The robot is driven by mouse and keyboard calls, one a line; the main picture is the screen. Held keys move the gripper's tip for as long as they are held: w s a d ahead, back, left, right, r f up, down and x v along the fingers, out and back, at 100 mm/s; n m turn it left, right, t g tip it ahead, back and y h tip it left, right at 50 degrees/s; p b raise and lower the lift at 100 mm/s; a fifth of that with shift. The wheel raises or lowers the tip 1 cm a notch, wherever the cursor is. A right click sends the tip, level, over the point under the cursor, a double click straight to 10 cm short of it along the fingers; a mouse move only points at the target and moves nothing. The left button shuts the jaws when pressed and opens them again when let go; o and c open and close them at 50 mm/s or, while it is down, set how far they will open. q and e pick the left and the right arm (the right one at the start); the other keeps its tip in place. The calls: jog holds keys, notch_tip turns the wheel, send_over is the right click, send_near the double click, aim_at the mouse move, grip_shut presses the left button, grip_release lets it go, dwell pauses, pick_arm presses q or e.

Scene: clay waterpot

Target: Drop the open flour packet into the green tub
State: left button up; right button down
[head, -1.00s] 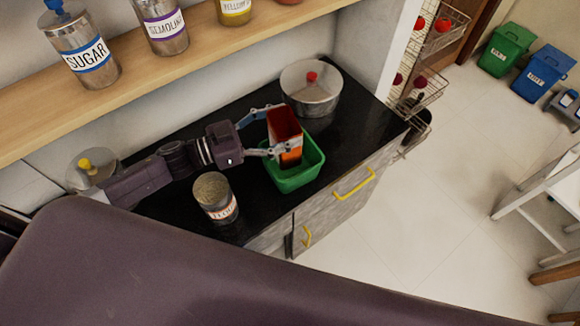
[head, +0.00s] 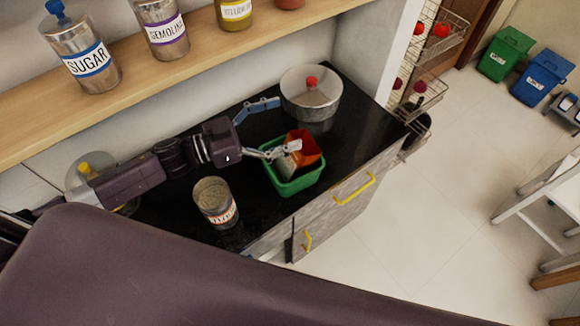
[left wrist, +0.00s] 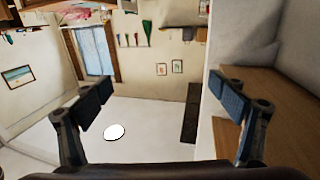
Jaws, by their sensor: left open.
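The green tub (head: 298,187) stands on the black counter in the head view. The open flour packet (head: 306,146), orange-red and white, is inside the tub, tilted, with its upper part above the rim. My left gripper (head: 283,126) is open; one finger is behind the tub and the other reaches across the near side of the packet, hiding part of it. Whether that finger touches the packet I cannot tell. The left wrist view shows both fingers (left wrist: 162,97) wide apart with nothing between them. My right gripper is not in view.
A labelled can (head: 215,203) stands left of the tub. A round metal pot (head: 311,98) with a red knob is behind it. A wooden shelf (head: 150,98) with jars runs above the counter. A wire rack (head: 425,80) stands beyond the counter's right end.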

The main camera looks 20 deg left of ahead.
pick_arm(q)
notch_tip(320, 180, up, 7)
dwell(0.3)
dwell(0.4)
